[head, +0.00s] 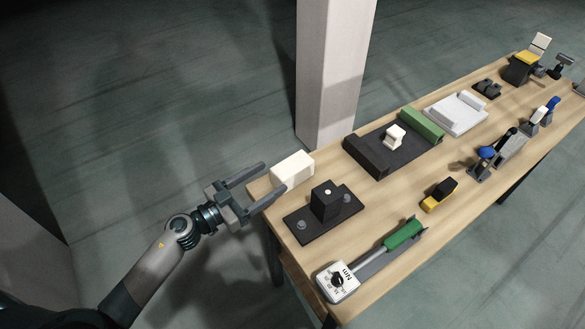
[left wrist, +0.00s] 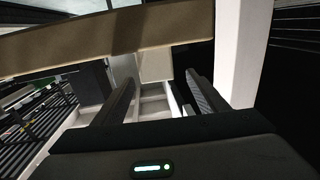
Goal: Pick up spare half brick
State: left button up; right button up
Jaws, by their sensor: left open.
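A cream block (head: 292,168), which looks like the spare half brick, sits at the near left end of the wooden table (head: 375,255). My left gripper (head: 274,177) is open at the table's left edge, its fingers pointing at the block. One fingertip is beside the block's far left side and the other by its near lower corner. In the left wrist view, a pale block face (left wrist: 156,66) shows between and beyond the two open fingers (left wrist: 163,85). I cannot tell whether either finger touches it. My right gripper is not in view.
A black plate with a black block (head: 325,202) stands close to the cream block. A dark tray with a small white piece (head: 394,136) lies behind it. A green-handled tool (head: 402,234) lies in front. A white pillar (head: 333,75) rises behind the table.

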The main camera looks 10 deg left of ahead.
aim_at(275, 175)
pick_arm(q)
jog(key=x, duration=0.3)
jog(key=shift+w+d, duration=0.2)
jog(key=shift+w, duration=0.1)
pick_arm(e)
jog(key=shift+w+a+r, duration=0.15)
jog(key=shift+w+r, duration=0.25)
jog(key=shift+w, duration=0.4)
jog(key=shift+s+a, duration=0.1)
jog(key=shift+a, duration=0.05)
pick_arm(q)
jog(key=shift+w+d+f, duration=0.1)
jog(key=shift+w+d, duration=0.15)
jog(key=shift+d, duration=0.05)
jog(key=shift+f+p+x, duration=0.2)
jog(key=shift+p+x, duration=0.05)
jog(key=shift+x, duration=0.85)
jog(key=shift+f+p+x, duration=0.15)
jog(key=shift+p+x, duration=0.05)
jog(key=shift+x, duration=0.95)
jog(key=shift+s+d, duration=0.1)
jog(key=shift+d, duration=0.05)
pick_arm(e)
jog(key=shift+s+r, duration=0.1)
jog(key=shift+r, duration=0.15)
pick_arm(q)
jog(key=c, duration=1.4)
